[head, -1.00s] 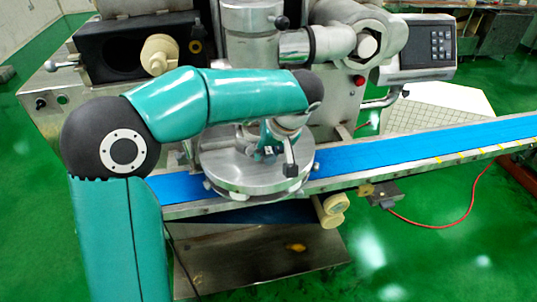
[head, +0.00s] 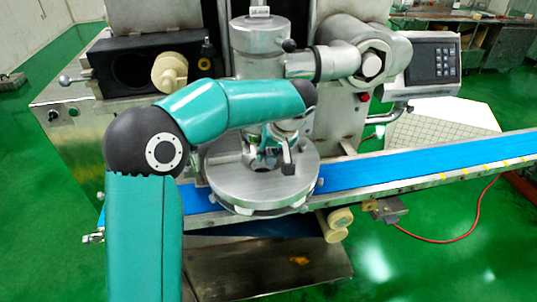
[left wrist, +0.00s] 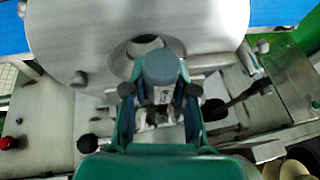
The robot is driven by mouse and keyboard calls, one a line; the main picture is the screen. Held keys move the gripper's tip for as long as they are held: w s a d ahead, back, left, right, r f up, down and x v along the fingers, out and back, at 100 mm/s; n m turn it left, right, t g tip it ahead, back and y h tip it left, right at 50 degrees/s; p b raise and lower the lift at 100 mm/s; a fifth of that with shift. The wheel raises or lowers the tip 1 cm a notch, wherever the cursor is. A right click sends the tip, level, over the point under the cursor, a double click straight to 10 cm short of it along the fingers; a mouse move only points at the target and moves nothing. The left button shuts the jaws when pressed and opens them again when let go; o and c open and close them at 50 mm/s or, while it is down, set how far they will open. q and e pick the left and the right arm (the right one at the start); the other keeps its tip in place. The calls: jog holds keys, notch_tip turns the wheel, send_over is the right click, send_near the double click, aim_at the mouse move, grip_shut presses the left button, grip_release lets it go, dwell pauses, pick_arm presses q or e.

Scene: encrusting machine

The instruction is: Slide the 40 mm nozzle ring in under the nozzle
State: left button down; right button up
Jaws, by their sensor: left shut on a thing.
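My left gripper (head: 275,158) reaches in over the large round steel disc (head: 235,186) below the machine's steel head (head: 259,36). In the left wrist view its fingers (left wrist: 160,95) are shut on a grey rounded piece (left wrist: 160,68), close to the disc's round central hole (left wrist: 143,45). I cannot tell whether this piece is the 40 mm nozzle ring, as the fingers cover much of it. The nozzle cannot be made out behind my left arm. My right gripper is not in view.
A blue conveyor belt (head: 400,162) runs past the disc to the right. A lever with a dark handle (left wrist: 240,98) and a black knob (left wrist: 88,143) stand near the gripper. A control panel (head: 430,60) is at the right. Green floor is open in front.

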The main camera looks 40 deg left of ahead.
pick_arm(q)
jog(key=c, duration=0.8)
grip_release()
jog(key=shift+c, duration=0.2)
jog(key=shift+o, duration=0.9)
jog(key=shift+r, duration=0.1)
jog(key=shift+p+v, duration=2)
jog(key=shift+v, duration=1.7)
